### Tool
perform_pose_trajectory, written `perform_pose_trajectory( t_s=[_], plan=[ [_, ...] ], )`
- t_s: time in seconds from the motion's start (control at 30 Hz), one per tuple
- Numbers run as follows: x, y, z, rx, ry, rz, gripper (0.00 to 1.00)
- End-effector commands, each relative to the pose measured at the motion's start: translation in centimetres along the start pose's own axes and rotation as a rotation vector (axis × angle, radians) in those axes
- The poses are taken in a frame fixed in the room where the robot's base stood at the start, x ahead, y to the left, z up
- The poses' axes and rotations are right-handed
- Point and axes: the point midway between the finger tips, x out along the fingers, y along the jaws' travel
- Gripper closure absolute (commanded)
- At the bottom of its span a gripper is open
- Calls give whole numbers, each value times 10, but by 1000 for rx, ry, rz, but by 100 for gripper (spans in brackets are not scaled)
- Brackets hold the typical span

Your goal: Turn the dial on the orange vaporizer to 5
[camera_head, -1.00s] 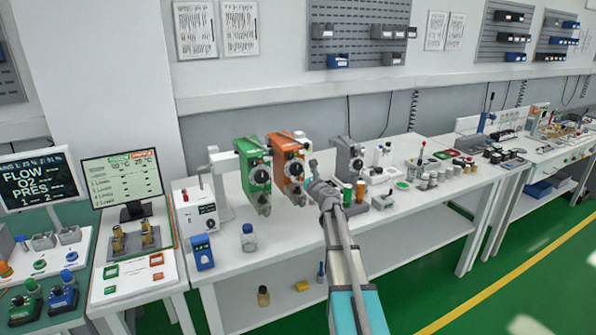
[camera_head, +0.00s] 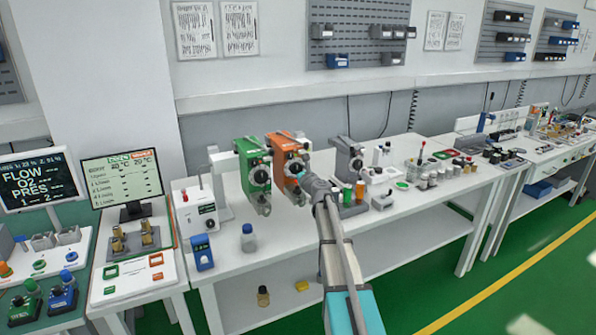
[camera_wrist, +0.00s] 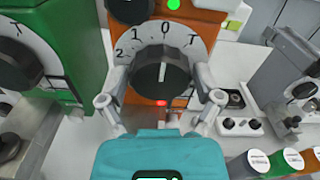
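The orange vaporizer (camera_head: 277,150) stands on the bench, between the green vaporizer (camera_head: 250,158) and a grey one. Its black dial (camera_wrist: 160,76) is centred in the wrist view, below a white scale (camera_wrist: 150,36) reading 2, 1, 0 and T. The dial's white mark points up, close to 0. My gripper (camera_wrist: 161,90) is open, with one finger on each side of the dial. A small gap seems to show at each side; I cannot tell whether either finger touches. In the head view my gripper (camera_head: 309,184) is in front of the vaporizer's lower right.
The green vaporizer stands close on the left in the wrist view (camera_wrist: 50,45). The grey device (camera_wrist: 285,85) and several coloured-sided containers (camera_wrist: 274,162) are on the right. A bottle (camera_head: 249,238) stands near the bench's front edge.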

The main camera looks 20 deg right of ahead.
Motion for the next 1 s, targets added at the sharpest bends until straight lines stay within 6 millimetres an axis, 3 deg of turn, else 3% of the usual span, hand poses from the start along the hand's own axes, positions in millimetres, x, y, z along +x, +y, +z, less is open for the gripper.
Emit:
perform_pose_trajectory(
  t_s=[0.03, 0.2, 0.23, 0.63, 1.0],
  plan=[
    [0, 0, 0, 0, 0, 0, 39],
    [0, 0, 0, 0, 0, 0, 71],
    [0, -7, -1, 0, 0, -2, 72],
    [0, 0, 0, -60, 0, -4, 72],
    [0, 1, 0, -302, 0, -13, 72]
  ],
)
